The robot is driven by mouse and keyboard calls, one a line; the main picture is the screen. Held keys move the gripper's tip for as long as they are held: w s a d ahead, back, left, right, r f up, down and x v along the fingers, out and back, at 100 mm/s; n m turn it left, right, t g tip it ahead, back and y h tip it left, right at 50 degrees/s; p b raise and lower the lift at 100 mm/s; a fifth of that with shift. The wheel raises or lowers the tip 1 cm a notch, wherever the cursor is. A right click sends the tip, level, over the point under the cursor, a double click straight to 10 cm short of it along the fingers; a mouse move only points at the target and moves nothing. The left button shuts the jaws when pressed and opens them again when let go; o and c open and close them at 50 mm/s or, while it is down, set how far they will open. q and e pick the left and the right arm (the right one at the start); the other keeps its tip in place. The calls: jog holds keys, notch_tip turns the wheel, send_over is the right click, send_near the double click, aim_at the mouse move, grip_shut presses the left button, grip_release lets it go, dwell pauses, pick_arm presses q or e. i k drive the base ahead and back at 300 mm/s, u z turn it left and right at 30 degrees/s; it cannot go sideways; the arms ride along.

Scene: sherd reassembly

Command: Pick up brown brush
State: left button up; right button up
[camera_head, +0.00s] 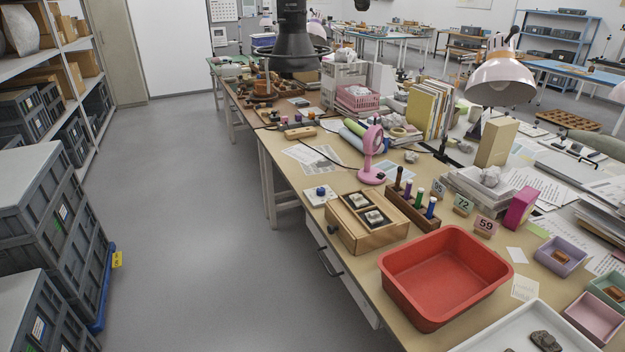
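A wooden rack (411,212) stands on the worktable, behind the red tub. Several handles stand upright in it, in different colours. The one at the far left end has a brown handle (398,180) and looks like the brown brush; its lower end is hidden in the rack. Purple, green and blue handles stand to its right. Neither of my grippers is in view, and nothing is seen touching the rack.
A red tub (445,274) stands in front of the rack, and a wooden box (366,220) to its left. A pink fan (371,158) stands behind. Number cards (463,204) stand at right. A black hood (293,40) hangs over the far table.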

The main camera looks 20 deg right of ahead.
aim_at(400, 169)
jog(key=u, duration=0.3)
jog(key=i, duration=3.05)
jog(key=z, duration=3.55)
